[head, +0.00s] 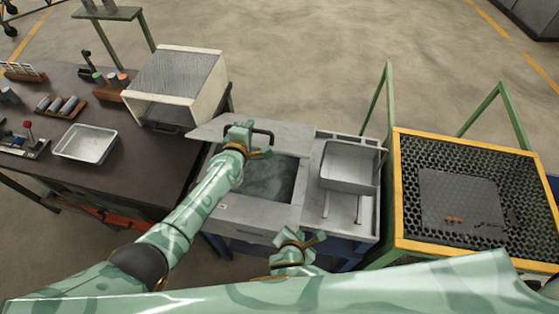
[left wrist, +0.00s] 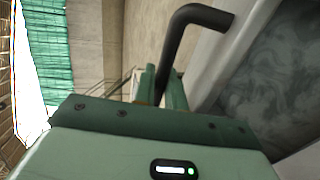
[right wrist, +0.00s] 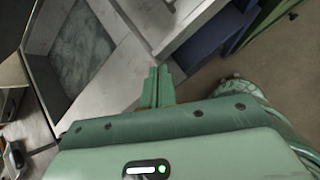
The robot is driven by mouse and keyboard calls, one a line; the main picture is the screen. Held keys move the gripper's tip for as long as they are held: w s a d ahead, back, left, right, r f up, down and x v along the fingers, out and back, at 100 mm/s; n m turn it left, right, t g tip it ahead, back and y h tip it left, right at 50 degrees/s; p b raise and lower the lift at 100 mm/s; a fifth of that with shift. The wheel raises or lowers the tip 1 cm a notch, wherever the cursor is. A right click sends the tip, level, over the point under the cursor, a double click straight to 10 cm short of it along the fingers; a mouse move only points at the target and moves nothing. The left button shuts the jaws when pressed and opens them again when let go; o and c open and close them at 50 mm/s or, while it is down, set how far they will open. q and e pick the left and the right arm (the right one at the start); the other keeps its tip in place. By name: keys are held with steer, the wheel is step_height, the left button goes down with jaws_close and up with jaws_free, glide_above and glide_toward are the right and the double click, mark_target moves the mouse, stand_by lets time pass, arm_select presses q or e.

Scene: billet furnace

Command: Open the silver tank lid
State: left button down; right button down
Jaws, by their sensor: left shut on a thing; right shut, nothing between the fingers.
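The silver tank (head: 250,215) stands in the middle of the head view, with murky grey-green liquid (head: 268,178) visible through its open top. Its lid (head: 207,129) is a pale metal panel at the far side of the opening, with a dark bar handle (head: 263,132). My left gripper (head: 240,130) is shut on the handle; the left wrist view shows the black bar (left wrist: 185,35) between the fingers (left wrist: 162,88). The lid's exact tilt is hard to tell. My right gripper (head: 290,238) is shut and empty, near the tank's front edge; its closed fingers (right wrist: 157,85) show in the right wrist view.
A metal basket (head: 348,165) sits on the bay right of the tank. A yellow-framed mesh table (head: 465,145) stands further right. On the left, a dark bench (head: 100,175) holds a tray (head: 86,143) and an open-fronted box (head: 180,80) close to the lid.

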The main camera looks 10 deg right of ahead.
steer(key=w+a+r+n+t, duration=0.3)
steer(key=a+r, duration=0.1)
steer(key=r, duration=0.3)
steer(key=w+a+r+n+t, duration=0.3)
steer(key=r, duration=0.4)
steer(key=w+d, duration=0.3)
steer(key=w, duration=0.7)
steer(key=shift+w+d+h, duration=0.25)
steer(key=shift+h, duration=0.05)
steer(key=shift+r, duration=0.1)
